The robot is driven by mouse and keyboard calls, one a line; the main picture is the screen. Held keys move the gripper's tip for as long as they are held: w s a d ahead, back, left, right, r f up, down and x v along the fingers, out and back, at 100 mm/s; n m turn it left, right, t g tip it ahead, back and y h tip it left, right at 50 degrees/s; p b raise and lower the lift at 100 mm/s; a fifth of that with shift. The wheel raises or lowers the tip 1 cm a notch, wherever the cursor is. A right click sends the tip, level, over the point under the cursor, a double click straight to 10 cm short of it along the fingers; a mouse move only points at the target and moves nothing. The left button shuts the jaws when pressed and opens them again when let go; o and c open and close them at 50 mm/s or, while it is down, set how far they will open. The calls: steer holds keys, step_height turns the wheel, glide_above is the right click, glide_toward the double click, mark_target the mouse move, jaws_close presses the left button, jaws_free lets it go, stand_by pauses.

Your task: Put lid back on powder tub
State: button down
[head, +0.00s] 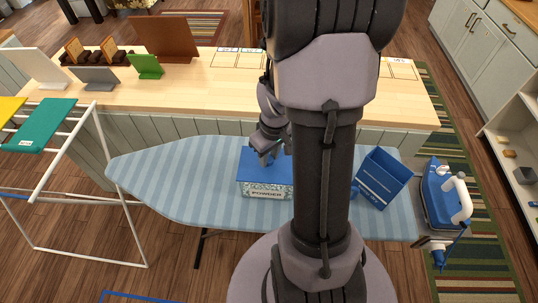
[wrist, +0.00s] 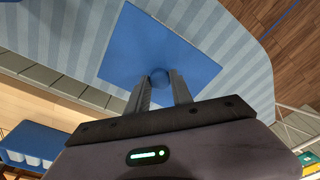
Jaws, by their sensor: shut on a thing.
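The powder tub (head: 267,193), a patterned box with a "POWDER" label, stands upright on the striped ironing board. Its flat blue lid (head: 256,172) lies level over the tub's top; I cannot tell whether it is fully seated. The lid fills the middle of the wrist view (wrist: 150,45). My gripper (head: 267,157) is above the lid. In the wrist view my gripper (wrist: 160,82) has its two fingers shut on the lid's round blue knob (wrist: 159,76). My arm hides the area just right of the tub.
A blue open container (head: 382,178) stands right of my arm on the ironing board (head: 170,180). An iron (head: 443,195) is at the board's right end. A drying rack (head: 85,140) stands left. The board's left part is clear.

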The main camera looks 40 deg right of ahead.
steer(key=shift+f, duration=0.1)
steer(key=shift+f+b, duration=0.35)
steer(key=shift+b, duration=0.1)
steer(key=shift+f+b, duration=0.3)
steer(key=c, duration=1)
jaws_free()
steer(key=shift+c, duration=0.2)
steer(key=o, duration=0.5)
steer(key=shift+c, duration=0.2)
steer(key=shift+r, duration=0.1)
